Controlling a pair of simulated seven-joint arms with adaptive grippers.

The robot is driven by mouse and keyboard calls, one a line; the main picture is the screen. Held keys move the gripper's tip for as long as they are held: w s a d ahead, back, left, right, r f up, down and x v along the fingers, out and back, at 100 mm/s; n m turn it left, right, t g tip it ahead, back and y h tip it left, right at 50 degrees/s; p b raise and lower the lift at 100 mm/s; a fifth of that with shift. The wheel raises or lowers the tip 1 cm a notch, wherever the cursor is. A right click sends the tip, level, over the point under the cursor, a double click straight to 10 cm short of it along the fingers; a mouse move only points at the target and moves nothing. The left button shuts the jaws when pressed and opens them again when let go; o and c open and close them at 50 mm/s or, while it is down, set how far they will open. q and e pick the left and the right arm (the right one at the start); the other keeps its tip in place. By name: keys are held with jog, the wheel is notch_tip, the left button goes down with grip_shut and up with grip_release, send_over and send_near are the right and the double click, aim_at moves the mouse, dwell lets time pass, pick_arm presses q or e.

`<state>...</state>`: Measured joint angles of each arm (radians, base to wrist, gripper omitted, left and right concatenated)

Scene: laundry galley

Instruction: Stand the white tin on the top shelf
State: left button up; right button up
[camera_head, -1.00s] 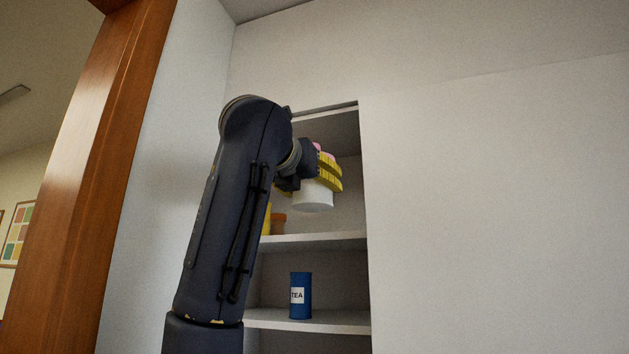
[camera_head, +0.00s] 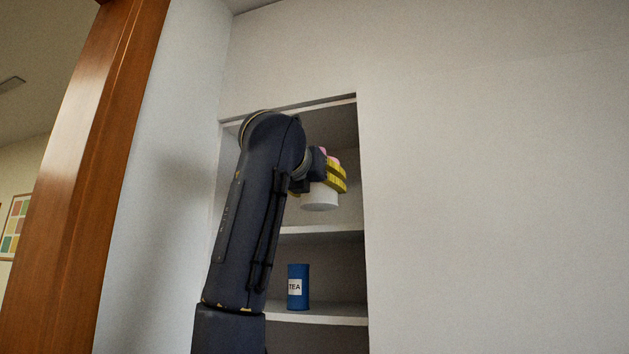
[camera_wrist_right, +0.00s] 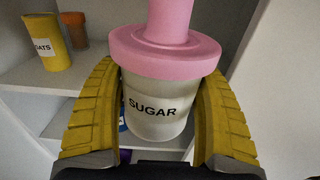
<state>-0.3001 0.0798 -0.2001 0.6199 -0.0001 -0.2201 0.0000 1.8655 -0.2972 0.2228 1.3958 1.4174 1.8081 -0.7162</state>
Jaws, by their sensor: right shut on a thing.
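The white tin (camera_head: 320,199) is upright in my right gripper (camera_head: 321,179), in front of or within the wall niche. Its base shows clear above the top shelf (camera_head: 322,232) in the head view. In the right wrist view, the tin (camera_wrist_right: 158,108) reads SUGAR and has a pink lid with a thick pink knob (camera_wrist_right: 165,47). The yellow fingers of the right gripper (camera_wrist_right: 158,118) close on both its sides. My right arm covers the left part of the niche in the head view. My left gripper is out of view.
A blue TEA tin (camera_head: 298,287) stands on the shelf below (camera_head: 335,313). In the right wrist view, a yellow OATS tin (camera_wrist_right: 46,42) and an orange pot (camera_wrist_right: 72,30) stand at left on a shelf. The niche's right wall is close beside my gripper.

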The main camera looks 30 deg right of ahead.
jog(key=x, duration=1.1)
jog(key=shift+f, duration=0.3)
jog(key=shift+f+x, duration=0.2)
jog(key=shift+x, duration=1.1)
jog(key=shift+f+x, duration=0.2)
jog(key=shift+x, duration=1.1)
jog(key=shift+f, duration=0.6)
jog(key=o, duration=1.4)
jog(key=v, duration=1.2)
